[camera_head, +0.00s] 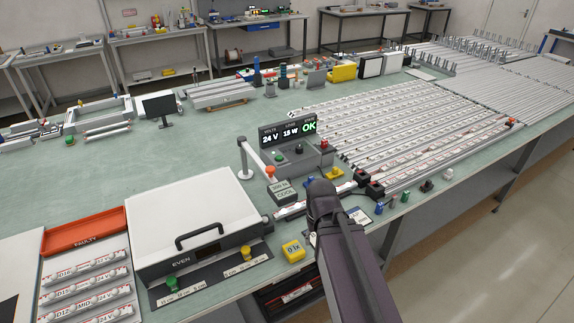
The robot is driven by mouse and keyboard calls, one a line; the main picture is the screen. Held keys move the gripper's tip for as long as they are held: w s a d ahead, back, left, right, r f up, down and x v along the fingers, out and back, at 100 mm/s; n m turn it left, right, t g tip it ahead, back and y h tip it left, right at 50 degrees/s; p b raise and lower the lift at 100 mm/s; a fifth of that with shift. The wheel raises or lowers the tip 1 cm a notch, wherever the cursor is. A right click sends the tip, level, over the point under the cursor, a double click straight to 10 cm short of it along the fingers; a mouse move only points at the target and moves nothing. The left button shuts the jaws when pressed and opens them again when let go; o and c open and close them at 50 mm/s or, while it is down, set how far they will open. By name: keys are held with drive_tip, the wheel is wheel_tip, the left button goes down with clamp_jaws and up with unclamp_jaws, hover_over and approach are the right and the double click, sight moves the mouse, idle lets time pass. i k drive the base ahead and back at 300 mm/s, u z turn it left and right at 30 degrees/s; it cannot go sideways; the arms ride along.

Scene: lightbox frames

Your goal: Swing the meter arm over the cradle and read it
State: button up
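The meter arm (255,156) is a white bar that runs from a white post (244,162) to an orange-red knob (270,171). A small dark box with a pale label (281,189) lies just below the knob. A narrow rail that looks like the cradle (291,211) runs right from there, partly hidden by my gripper. The meter console (290,144) behind it lights up "24 V", "15 W" and a green "OK". My dark gripper (322,190) is at the near side of the rail, right of the knob. Its fingers cannot be made out.
A white lightbox lid (191,222) with a black handle, marked "EVEN", stands at the left. A red "FAULTY" tray (84,231) is beyond it. A yellow block (293,251) sits near the front edge. Rows of light bars (400,130) fill the right. Open bench lies behind the lid.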

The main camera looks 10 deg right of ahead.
sight(282, 193)
drive_tip(key=z, duration=1)
drive_tip(key=k, duration=0.9)
drive_tip(key=u, duration=0.65)
drive_tip(key=i, duration=1.05)
drive_tip(key=z, duration=0.1)
